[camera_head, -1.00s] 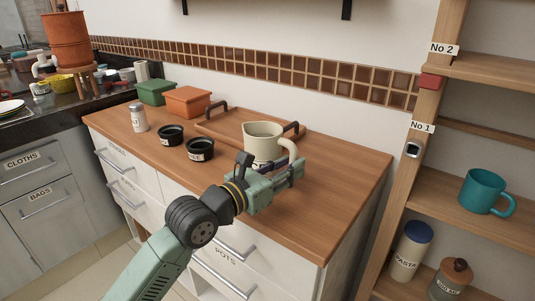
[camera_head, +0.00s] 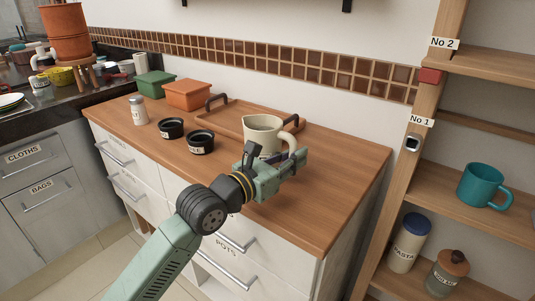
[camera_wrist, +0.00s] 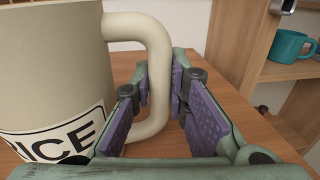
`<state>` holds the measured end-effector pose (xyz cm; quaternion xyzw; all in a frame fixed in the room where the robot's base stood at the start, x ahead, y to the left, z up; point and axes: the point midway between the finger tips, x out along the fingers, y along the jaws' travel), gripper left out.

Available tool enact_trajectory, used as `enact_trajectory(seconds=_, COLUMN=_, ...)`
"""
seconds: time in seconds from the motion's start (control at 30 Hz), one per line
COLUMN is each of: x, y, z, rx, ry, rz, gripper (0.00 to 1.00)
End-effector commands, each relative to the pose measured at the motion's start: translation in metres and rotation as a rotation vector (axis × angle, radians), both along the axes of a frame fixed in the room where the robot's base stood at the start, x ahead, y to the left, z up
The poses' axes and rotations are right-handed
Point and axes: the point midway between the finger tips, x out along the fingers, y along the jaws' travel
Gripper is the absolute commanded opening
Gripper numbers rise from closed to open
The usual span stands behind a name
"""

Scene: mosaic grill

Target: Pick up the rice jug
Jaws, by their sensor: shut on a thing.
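The rice jug (camera_head: 262,134) is cream coloured, with a spout and a looped handle on its right side. It is upright at the counter's middle, in front of the wooden tray. In the wrist view the jug (camera_wrist: 50,60) fills the left side, with part of its "RICE" label showing. My gripper (camera_wrist: 160,100) has its purple-padded fingers on either side of the handle's vertical part and is shut on it. In the head view my gripper (camera_head: 283,168) is at the jug's front right. Whether the jug's base touches the counter is hidden by my gripper.
A wooden tray (camera_head: 232,118) with dark handles lies behind the jug. Two black-rimmed bowls (camera_head: 200,142), a shaker (camera_head: 139,110), a green box (camera_head: 154,85) and an orange box (camera_head: 188,94) stand to the left. Shelving with a teal mug (camera_head: 482,186) is at right. The counter's right end is clear.

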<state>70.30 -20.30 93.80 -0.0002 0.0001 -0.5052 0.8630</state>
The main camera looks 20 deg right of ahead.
Motion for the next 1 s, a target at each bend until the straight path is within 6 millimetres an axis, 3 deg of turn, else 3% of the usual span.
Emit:
enact_trajectory(seconds=0.73, x=0.0, y=0.0, z=0.003, rx=-0.002, ry=-0.005, rz=0.001, gripper=0.0)
enact_trajectory(seconds=1.0, x=0.0, y=0.0, z=0.021, rx=0.0, ry=-0.008, rz=-0.001, gripper=0.0)
